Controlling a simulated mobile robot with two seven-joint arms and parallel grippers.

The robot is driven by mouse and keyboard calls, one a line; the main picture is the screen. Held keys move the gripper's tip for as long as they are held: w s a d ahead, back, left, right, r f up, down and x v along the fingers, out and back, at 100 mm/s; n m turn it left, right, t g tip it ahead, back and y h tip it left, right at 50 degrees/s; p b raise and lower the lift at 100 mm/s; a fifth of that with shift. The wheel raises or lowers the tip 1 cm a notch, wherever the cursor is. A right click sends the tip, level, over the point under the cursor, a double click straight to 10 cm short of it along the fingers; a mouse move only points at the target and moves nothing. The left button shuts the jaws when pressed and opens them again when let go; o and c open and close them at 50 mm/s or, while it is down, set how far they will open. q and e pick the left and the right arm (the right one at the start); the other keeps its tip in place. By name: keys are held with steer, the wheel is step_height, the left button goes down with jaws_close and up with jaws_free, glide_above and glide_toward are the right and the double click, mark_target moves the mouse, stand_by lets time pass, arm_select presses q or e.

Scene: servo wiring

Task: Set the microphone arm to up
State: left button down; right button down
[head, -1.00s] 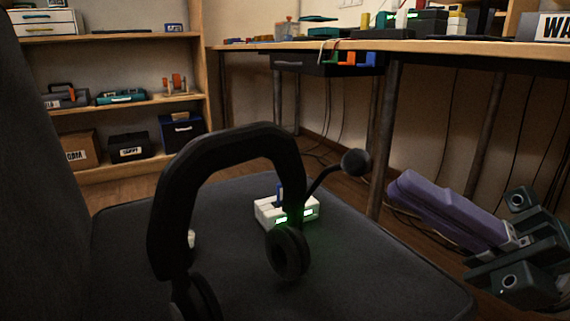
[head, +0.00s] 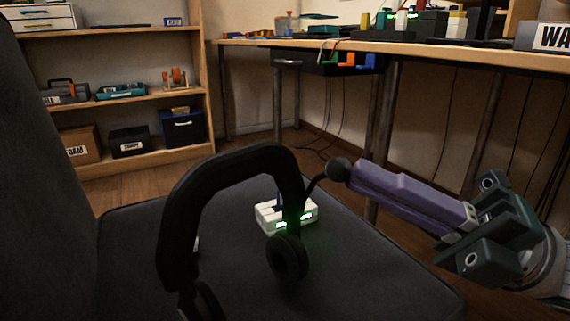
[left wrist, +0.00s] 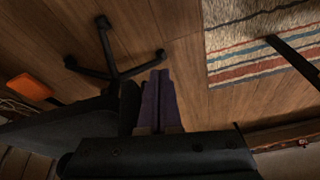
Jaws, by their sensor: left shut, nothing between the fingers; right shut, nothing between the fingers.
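A black headset (head: 229,159) stands on the dark chair seat in the head view, its headband arched on top and one round ear cup (head: 287,257) facing me. Its thin microphone arm (head: 312,187) slants up and right to a round black microphone tip (head: 339,169). My right gripper (head: 356,173) comes in from the right with its purple fingers shut and empty. Its fingertips are right beside the microphone tip and appear to touch it. My left gripper (left wrist: 160,85) shows only in the left wrist view, its purple fingers shut and empty, pointing toward the floor and chair base.
A white box with green lights (head: 286,214) sits on the seat behind the headset. The chair back (head: 45,180) rises at left. A desk (head: 430,50) with loaded top stands behind, and a shelf (head: 120,98) at back left. A striped rug (left wrist: 250,50) lies on the floor.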

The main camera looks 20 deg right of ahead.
mark_target(318, 177)
steer(key=shift+w+a+r+m+g+h+p, duration=0.15)
steer(key=shift+w+a+r+m+h+p, duration=0.35)
steer(key=shift+w+p, duration=0.65)
steer(key=shift+w+a+r+m+g+h+p, duration=0.1)
steer(key=shift+w+a+r+m+h+p, duration=0.15)
steer(key=shift+w+r+m+h+p, duration=0.6)
steer(key=shift+w+a+r+m+g+h+p, duration=0.2)
steer(key=shift+w+a+h+p, duration=0.25)
steer(key=shift+w+p, duration=0.95)
steer(key=shift+s+d+f, duration=0.1)
steer(key=shift+s, duration=0.05)
